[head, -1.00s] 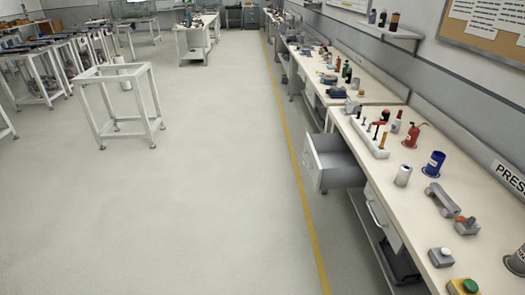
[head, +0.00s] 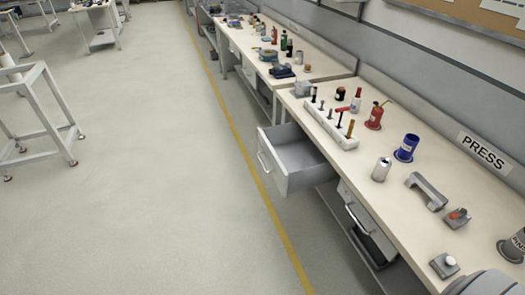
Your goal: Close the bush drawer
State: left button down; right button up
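In the head view an open grey drawer (head: 298,165) juts out from under the right-hand bench (head: 372,190) toward the aisle. Its front panel with a pale handle faces left, and its inside looks empty. A second drawer (head: 357,215) with a handle sits nearer, below the same bench top, and looks shut. No label naming either as the bush drawer is readable. Neither of my grippers is clearly visible. A grey rounded shape at the bottom right edge cannot be made out for certain.
On the bench stand a white tool rack (head: 330,125), a red oil can (head: 375,116), a blue cup (head: 406,148), a metal cylinder (head: 381,169) and a grey handle-shaped part (head: 427,190). A white frame stand (head: 38,115) is at left. The floor (head: 150,190) between is clear.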

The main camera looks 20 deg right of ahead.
aim_at(294, 163)
jog(key=z, duration=0.5)
jog(key=i, duration=0.75)
jog(key=z, duration=0.8)
